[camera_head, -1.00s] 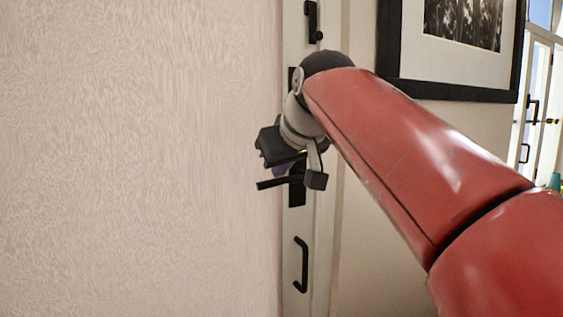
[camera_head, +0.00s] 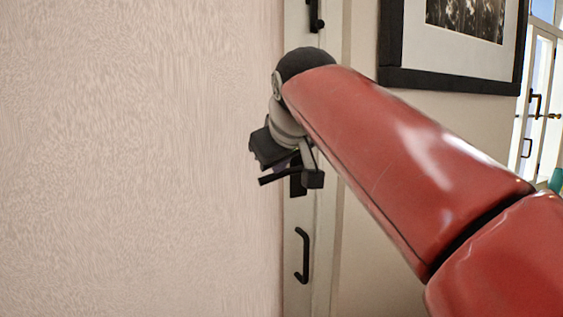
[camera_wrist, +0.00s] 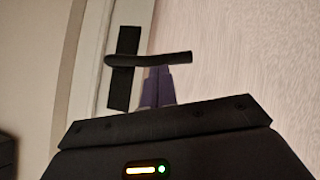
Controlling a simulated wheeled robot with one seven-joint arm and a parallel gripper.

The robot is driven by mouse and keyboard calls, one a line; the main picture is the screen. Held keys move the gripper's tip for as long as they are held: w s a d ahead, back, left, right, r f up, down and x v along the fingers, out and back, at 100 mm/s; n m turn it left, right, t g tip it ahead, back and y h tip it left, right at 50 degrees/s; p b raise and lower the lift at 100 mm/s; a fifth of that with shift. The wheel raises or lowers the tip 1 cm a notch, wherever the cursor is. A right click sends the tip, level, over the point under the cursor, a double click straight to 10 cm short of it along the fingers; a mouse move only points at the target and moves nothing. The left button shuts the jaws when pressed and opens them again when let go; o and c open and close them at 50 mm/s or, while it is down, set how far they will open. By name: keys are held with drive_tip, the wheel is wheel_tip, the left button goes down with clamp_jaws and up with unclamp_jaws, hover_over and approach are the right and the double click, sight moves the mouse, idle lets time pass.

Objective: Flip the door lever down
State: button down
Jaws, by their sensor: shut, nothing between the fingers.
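The black door lever (camera_head: 276,178) sits on a dark plate on the white door edge, partly hidden behind my gripper in the head view. In the wrist view the lever (camera_wrist: 172,58) runs roughly level to the right from its black plate (camera_wrist: 121,85). My gripper (camera_wrist: 157,76) has its purple-grey fingers shut and empty. The fingertips reach up to the underside of the lever in that view; I cannot tell whether they touch it. In the head view the gripper (camera_head: 281,169) is just above and beside the lever.
A black pull handle (camera_head: 302,256) is mounted below the lever. A framed picture (camera_head: 455,80) hangs at the right. Another door with black handles (camera_head: 535,115) stands at the far right.

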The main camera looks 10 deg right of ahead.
sight(280, 188)
wheel_tip(280, 188, down, 5)
drive_tip(key=n+t+h+b, duration=0.1)
drive_tip(key=n+h+b, duration=0.1)
drive_tip(key=b, duration=0.3)
drive_tip(key=shift+t+h, duration=0.3)
drive_tip(key=shift+h, duration=0.3)
